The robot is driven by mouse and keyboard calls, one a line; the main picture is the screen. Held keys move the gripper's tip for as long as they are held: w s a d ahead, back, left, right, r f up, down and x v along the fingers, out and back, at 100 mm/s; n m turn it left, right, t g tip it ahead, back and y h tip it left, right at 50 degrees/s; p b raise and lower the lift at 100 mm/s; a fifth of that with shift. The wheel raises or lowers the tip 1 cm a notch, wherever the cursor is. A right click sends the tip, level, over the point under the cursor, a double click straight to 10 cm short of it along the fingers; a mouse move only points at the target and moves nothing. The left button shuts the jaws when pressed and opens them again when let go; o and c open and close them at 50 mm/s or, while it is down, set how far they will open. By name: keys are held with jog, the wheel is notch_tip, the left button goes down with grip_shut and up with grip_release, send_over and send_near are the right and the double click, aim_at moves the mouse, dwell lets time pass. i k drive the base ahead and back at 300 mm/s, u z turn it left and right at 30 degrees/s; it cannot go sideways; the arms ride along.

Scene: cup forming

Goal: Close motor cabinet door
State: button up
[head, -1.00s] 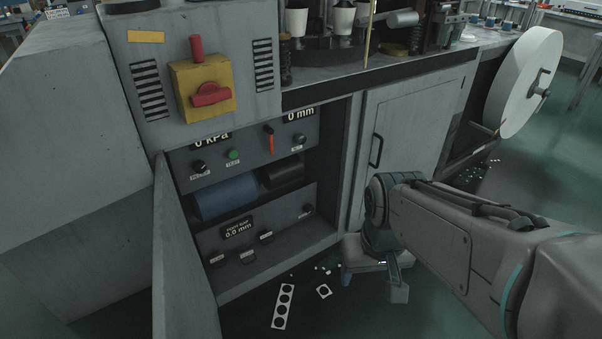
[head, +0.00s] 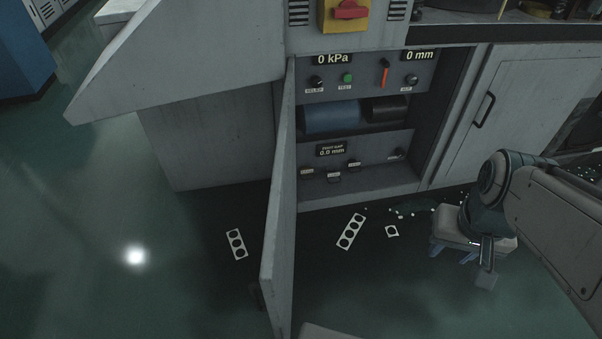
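The motor cabinet door (head: 284,190) stands open, swung out toward me and seen almost edge-on. It hinges at the left side of the open cabinet bay. A dark handle (head: 257,296) shows low on its left face, near the free edge. Inside the bay are a blue motor cylinder (head: 332,118) and panels with knobs and readouts. My gripper (head: 485,272) hangs low to the right of the open door, well apart from it, in front of the neighbouring closed door. It points down; its fingers are partly hidden and their opening is unclear.
A closed grey door (head: 500,110) with a dark handle is right of the bay. A yellow box with a red switch (head: 345,12) is above it. Punched white strips (head: 351,231) and scraps lie on the floor.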

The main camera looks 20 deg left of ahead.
aim_at(277, 268)
jog(key=z, duration=1.65)
jog(key=k, duration=1.7)
jog(key=u, duration=1.5)
jog(key=i, duration=0.5)
jog(key=z, duration=0.5)
jog(key=k, duration=0.65)
jog(key=z, duration=0.7)
jog(key=i, duration=0.4)
jog(key=u, duration=0.05)
